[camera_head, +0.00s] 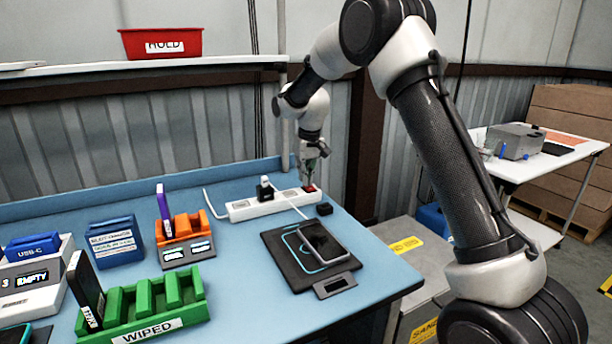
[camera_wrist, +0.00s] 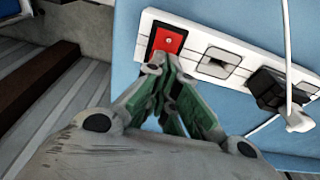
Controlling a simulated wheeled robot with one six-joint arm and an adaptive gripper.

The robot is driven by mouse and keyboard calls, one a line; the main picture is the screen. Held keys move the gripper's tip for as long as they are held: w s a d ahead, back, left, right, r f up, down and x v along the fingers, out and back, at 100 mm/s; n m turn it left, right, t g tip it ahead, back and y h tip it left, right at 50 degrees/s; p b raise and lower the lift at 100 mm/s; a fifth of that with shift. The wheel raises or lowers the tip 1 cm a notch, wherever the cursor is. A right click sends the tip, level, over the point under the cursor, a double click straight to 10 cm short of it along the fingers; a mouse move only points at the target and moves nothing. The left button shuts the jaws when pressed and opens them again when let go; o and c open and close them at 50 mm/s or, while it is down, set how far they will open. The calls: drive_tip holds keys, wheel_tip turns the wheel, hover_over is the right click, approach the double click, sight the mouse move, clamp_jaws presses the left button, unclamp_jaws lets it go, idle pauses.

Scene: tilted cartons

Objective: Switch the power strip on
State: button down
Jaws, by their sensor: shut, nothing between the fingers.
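The white power strip (camera_head: 262,206) lies on the blue bench near its back edge. Its red switch (camera_head: 309,189) is at the right end in the head view. In the wrist view the strip (camera_wrist: 190,47) runs across the top, with the red switch (camera_wrist: 170,39) at its left end and a small light spot on the switch. My gripper (camera_head: 310,184) is shut and empty, pointing down at the switch. In the wrist view its fingertips (camera_wrist: 157,60) are at the switch's near edge; I cannot tell whether they touch it. A black plug (camera_wrist: 268,86) sits in the strip.
A phone (camera_head: 322,243) lies on a black pad in front of the strip. A small black block (camera_head: 324,209) lies beside the strip's right end. Orange (camera_head: 187,228) and green (camera_head: 150,304) racks stand to the left. A white cable crosses the strip.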

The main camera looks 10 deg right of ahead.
sight(311, 189)
drive_tip(key=shift+f, duration=0.3)
drive_tip(key=shift+s, duration=0.2)
drive_tip(key=shift+s+d+r, duration=0.2)
drive_tip(key=shift+s+r, duration=0.1)
drive_tip(key=shift+s, duration=0.2)
drive_tip(key=shift+r, duration=0.1)
wheel_tip(311, 189, up, 14)
drive_tip(key=s, duration=0.2)
drive_tip(key=shift+d, duration=0.3)
